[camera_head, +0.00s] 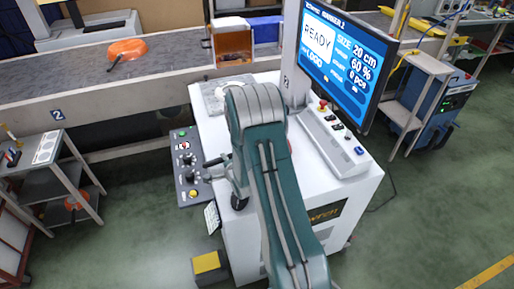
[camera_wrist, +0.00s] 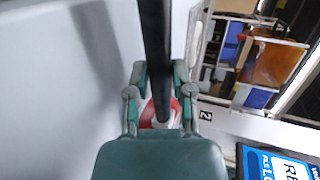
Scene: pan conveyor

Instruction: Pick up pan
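An orange pan (camera_head: 127,48) with a dark handle lies on the conveyor (camera_head: 180,62) at the upper left of the head view. My gripper shows in the wrist view (camera_wrist: 161,82) with its two green fingers apart. A dark bar runs from the top edge down between the fingers there. I cannot tell what it belongs to or whether the fingers touch it. A small red and white patch shows behind it. In the head view my arm stands over the white console, well to the right of the pan, and the fingers are mostly hidden. No pan is recognisable in the wrist view.
The white console (camera_head: 355,180) carries a screen (camera_head: 343,55) reading READY. A dark button panel (camera_head: 186,165) stands at its left. An open-fronted box (camera_head: 232,45) sits on the conveyor. A grey shelf rack (camera_head: 45,175) is at the left. The conveyor around the pan is clear.

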